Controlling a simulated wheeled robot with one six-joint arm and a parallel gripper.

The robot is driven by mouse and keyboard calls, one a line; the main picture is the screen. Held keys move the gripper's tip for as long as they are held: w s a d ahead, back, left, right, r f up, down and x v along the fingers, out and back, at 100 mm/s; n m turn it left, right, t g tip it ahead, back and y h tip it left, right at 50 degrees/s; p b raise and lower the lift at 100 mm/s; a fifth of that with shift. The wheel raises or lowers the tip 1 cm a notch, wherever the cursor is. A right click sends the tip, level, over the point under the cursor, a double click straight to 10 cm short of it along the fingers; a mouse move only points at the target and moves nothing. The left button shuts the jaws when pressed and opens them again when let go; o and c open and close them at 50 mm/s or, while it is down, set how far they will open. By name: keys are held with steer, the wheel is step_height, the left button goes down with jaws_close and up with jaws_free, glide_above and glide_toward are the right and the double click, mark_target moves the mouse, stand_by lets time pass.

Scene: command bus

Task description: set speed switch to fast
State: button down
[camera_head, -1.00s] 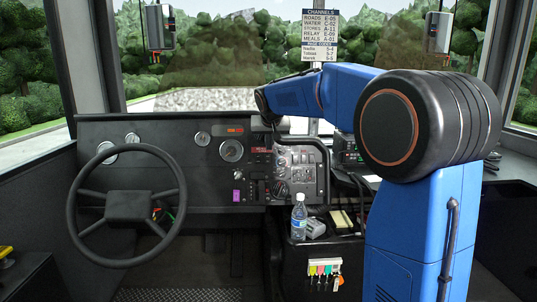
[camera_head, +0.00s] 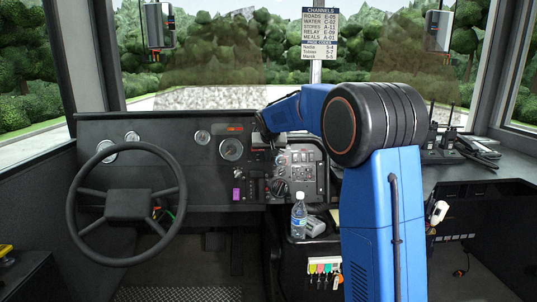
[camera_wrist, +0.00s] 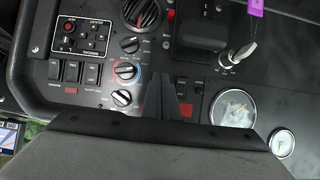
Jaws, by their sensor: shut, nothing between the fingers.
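In the wrist view the dashboard shows upside down. The labels are too small to read, so I cannot tell which control is the speed switch. My gripper (camera_wrist: 163,82) is shut and empty, just right of the two lower knobs. I cannot tell whether it touches the panel. In the head view my arm reaches over the dashboard panel (camera_head: 304,180) and its end hides the panel's upper left part.
The steering wheel (camera_head: 127,205) is at left. A water bottle (camera_head: 299,216) stands below the panel. Several rocker switches (camera_wrist: 73,71), a key with a purple tag (camera_wrist: 238,52) and a round gauge (camera_wrist: 233,108) surround the knobs. Radios (camera_head: 442,138) stand on the right ledge.

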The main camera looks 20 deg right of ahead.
steer(key=shift+w+d+f, duration=0.25)
steer(key=shift+w+f, duration=0.1)
steer(key=shift+w, duration=0.35)
steer(key=shift+w+f, duration=0.15)
steer(key=shift+r, duration=0.8)
steer(key=s+f+v, duration=0.1)
steer(key=v, duration=1.2)
steer(key=shift+s+r, duration=0.25)
